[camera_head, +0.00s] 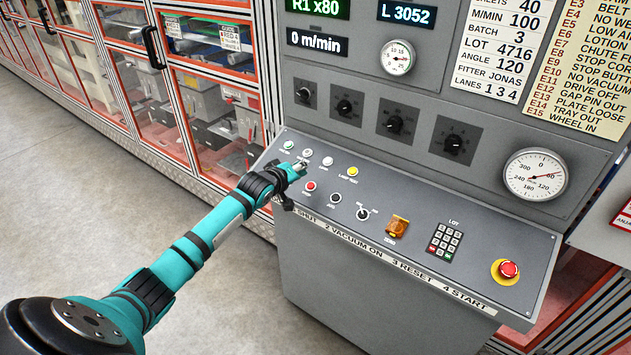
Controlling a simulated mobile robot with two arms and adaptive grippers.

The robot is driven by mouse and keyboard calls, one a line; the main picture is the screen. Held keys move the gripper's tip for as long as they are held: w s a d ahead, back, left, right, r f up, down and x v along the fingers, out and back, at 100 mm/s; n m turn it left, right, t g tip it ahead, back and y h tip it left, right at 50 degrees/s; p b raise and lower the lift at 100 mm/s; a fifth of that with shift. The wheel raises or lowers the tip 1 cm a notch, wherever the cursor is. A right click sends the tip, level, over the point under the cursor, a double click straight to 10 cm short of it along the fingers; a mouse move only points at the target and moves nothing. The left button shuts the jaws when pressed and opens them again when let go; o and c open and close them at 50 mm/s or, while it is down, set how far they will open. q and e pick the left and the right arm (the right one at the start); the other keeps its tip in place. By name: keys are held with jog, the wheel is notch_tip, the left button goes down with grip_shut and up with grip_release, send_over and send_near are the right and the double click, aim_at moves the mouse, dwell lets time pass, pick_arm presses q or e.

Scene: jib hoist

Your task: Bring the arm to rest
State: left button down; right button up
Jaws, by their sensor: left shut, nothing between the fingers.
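My left arm (190,247) is teal and black and reaches in from the lower left. Its gripper (301,166) is shut and empty. It is over the left end of the grey console's sloped panel (430,220), close to the green (288,145) and white (307,153) buttons and above left of the red button (310,186). I cannot tell whether the fingertips touch the panel. My right gripper is not in view.
The upright panel behind has gauges (397,57), several dark knobs and displays. A red emergency stop (509,269) on a yellow base is at the console's right. Orange-framed cabinets (215,100) with clear doors line the left. Grey floor (100,200) is open at left.

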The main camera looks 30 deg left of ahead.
pick_arm(q)
jog(key=s+d+f+m+g+h, duration=0.2)
jog(key=s+d+f+m+g, duration=0.3)
jog(key=s+d+f, duration=0.85)
jog(key=s+d+r+m+g, duration=0.1)
jog(key=s+d+m+g, duration=0.15)
jog(key=s, duration=0.75)
jog(key=s+d+r+m+g, duration=0.1)
jog(key=s+d+m, duration=0.25)
jog(key=s, duration=0.55)
jog(key=s+d+r+m+g, duration=0.15)
jog(key=s+d, duration=0.25)
jog(key=s, duration=0.6)
notch_tip(320, 180, down, 29)
jog(key=g+b, duration=0.1)
jog(key=b, duration=0.3)
jog(key=s+a+f+g+y+b, duration=0.1)
jog(key=s+a+f+b, duration=0.2)
jog(key=s+f, duration=1.5)
notch_tip(320, 180, down, 4)
jog(key=shift+a+r+m+g+b, duration=0.2)
jog(key=shift+m+g+b, duration=0.2)
jog(key=shift+b, duration=0.25)
